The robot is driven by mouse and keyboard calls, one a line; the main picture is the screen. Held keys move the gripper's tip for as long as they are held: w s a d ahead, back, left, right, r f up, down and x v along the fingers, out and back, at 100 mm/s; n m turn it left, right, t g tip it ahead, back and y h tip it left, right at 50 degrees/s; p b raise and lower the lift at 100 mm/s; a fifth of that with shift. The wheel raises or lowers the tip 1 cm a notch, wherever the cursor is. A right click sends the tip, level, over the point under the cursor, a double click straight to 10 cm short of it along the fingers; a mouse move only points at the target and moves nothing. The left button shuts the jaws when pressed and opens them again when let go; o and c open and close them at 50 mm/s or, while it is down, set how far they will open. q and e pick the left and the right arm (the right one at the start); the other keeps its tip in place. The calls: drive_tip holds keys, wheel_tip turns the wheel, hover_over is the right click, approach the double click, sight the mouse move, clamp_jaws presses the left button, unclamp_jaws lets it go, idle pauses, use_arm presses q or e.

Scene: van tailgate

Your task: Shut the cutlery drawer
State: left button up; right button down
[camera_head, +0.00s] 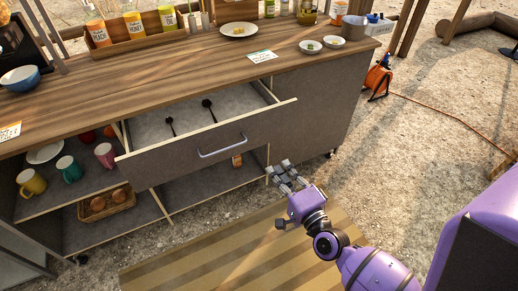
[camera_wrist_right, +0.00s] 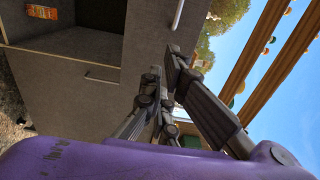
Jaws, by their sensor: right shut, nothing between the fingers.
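The cutlery drawer (camera_head: 180,167) stands open from the wooden-topped counter in the head view. Its grey front carries a silver bar handle (camera_head: 222,147), and two dark spoons (camera_head: 208,108) lie inside. My right gripper (camera_head: 281,171) is shut and empty, in front of and below the right end of the drawer front, apart from the handle. In the right wrist view my fingers (camera_wrist_right: 167,73) are close together before a grey panel, with a silver handle (camera_wrist_right: 178,15) above them. Their gap to the panel is hard to judge. My left gripper is not in view.
Below the drawer are open shelves with mugs (camera_head: 67,169) and a basket (camera_head: 106,202). A striped mat (camera_head: 190,255) lies in front. Open gravel is on the right.

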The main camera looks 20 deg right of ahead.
approach(254, 134)
drive_tip(key=w, duration=0.5)
drive_tip(key=shift+w+a+p, duration=0.15)
drive_tip(key=shift+w+p, duration=0.15)
drive_tip(key=shift+p, duration=0.05)
drive_tip(key=shift+w, duration=0.65)
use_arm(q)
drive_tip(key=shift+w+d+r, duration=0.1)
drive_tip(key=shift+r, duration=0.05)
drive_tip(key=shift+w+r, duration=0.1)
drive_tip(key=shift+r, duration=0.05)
use_arm(e)
drive_tip(key=shift+w+r, duration=0.1)
